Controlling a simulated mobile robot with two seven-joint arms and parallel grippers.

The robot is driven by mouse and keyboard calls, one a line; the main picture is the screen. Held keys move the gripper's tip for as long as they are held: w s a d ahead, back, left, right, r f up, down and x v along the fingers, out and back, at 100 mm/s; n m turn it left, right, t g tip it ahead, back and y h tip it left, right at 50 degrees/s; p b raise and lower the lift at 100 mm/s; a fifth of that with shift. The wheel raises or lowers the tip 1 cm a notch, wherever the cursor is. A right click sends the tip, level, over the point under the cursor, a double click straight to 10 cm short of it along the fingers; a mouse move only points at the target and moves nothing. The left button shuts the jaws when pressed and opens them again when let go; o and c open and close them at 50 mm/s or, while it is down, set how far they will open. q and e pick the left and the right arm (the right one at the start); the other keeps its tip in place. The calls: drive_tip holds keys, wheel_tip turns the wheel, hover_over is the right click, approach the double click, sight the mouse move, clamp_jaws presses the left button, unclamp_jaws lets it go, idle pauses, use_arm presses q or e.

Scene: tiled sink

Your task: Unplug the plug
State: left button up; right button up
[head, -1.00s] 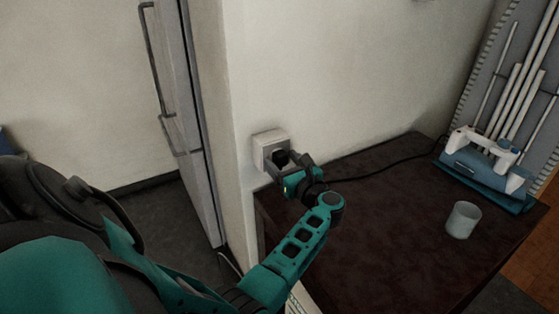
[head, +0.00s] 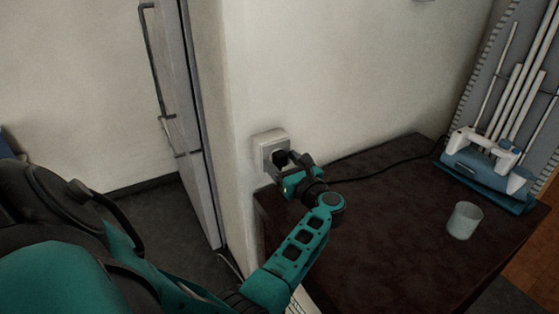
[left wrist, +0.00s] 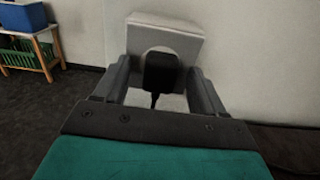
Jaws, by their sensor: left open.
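A black plug (head: 280,157) sits at a white wall socket (head: 270,143) near the corner of the wall. In the left wrist view the plug (left wrist: 161,73) is in front of the socket's round recess, with its cord hanging down, and the white socket box (left wrist: 165,33) stands behind it. My left gripper (head: 288,164) is right at the plug. In the left wrist view its fingers (left wrist: 160,88) are open, one on each side of the plug with gaps between. The right gripper is in neither view.
A dark cord (head: 385,168) runs over the dark table (head: 400,240) to a blue and white appliance (head: 488,165) at the right. A whitish cup (head: 464,220) stands on the table. A fridge door with a handle (head: 160,90) is left of the wall corner.

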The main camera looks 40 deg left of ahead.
use_arm(q)
drive_tip(key=shift+c, duration=0.2)
clamp_jaws()
idle(0.3)
